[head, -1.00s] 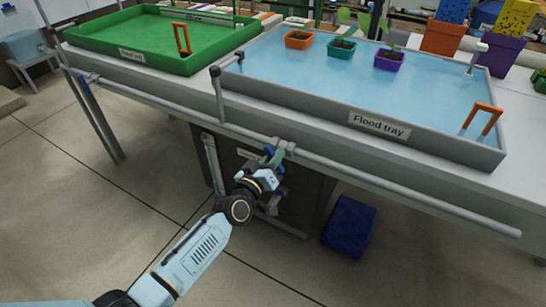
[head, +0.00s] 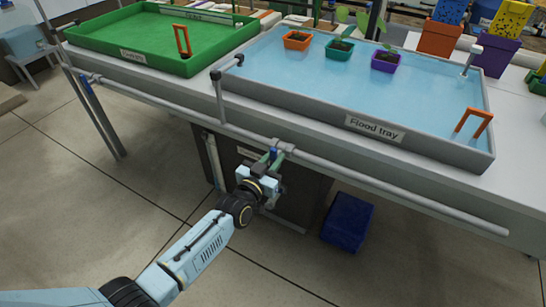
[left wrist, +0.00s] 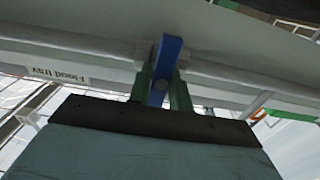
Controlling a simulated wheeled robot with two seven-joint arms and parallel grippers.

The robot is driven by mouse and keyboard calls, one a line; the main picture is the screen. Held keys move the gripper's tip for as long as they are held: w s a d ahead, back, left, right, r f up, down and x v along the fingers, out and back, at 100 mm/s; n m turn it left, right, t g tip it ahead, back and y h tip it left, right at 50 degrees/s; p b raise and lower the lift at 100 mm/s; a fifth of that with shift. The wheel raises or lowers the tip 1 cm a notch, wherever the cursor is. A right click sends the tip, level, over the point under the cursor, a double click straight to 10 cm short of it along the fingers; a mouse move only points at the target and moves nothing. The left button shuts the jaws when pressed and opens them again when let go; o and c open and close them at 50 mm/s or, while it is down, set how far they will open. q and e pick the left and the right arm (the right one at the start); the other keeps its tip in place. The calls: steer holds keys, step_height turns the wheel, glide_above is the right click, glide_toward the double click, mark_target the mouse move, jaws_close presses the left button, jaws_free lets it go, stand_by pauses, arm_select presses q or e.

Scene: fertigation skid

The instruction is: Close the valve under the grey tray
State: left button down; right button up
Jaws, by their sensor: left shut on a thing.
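The grey flood tray (head: 372,138), holding water, stands on the bench. A grey pipe (head: 360,176) runs along the bench front below it, with a valve body (head: 284,147) on it. The valve's blue handle (left wrist: 164,62) shows in the left wrist view, standing roughly crosswise to the pipe. My left gripper (head: 272,158) is at the valve; in the left wrist view its green fingers (left wrist: 161,88) are shut on the handle, one on each side. In the head view the gripper mostly hides the handle. My right gripper is out of view.
A green tray (head: 120,62) stands at the left, with another blue valve handle (head: 84,82) on the pipe below. Several potted seedlings stand in the flood tray. A dark cabinet (head: 305,195) and a blue box (head: 347,222) are under the bench.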

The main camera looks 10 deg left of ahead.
mark_target(272, 161)
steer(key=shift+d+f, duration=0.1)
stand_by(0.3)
arm_select(q)
steer(key=c, duration=1.4)
jaws_free()
steer(key=shift+o, duration=0.2)
